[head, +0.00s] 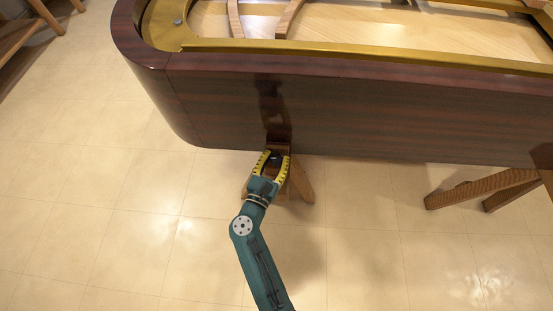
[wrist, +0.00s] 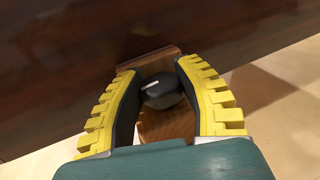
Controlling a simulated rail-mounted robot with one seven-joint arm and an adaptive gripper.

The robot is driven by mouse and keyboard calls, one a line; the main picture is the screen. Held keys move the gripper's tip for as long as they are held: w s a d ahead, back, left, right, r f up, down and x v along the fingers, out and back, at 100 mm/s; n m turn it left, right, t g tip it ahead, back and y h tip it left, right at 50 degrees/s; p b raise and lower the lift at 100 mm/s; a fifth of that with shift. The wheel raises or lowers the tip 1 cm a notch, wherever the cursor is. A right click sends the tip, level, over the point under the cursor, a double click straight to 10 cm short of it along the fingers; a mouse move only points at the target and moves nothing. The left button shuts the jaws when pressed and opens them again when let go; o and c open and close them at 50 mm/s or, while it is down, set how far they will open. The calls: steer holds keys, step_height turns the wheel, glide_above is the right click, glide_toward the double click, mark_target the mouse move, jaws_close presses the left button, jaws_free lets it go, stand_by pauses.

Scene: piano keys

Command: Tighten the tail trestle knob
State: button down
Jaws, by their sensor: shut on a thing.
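The tail trestle knob (wrist: 161,93) is a dark, rounded knob with a short white mark on it, seen in the wrist view. It sits against the brown wooden trestle (wrist: 168,124) under the piano's edge. My gripper (wrist: 158,85) has its yellow toothed fingers with dark inner pads on either side of the knob and is shut on it. In the head view my gripper (head: 273,160) is at the trestle (head: 301,183), just below the piano case. The knob is small and mostly hidden between the fingers there.
The dark wooden piano case (head: 340,115) overhangs right behind and above my gripper. Another wooden trestle (head: 485,187) stands at the right. A wooden piece (head: 25,35) is at the top left. The tiled floor (head: 120,220) in front is clear.

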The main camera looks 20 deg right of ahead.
steer(key=c, duration=0.7)
jaws_free()
steer(key=shift+o, duration=0.2)
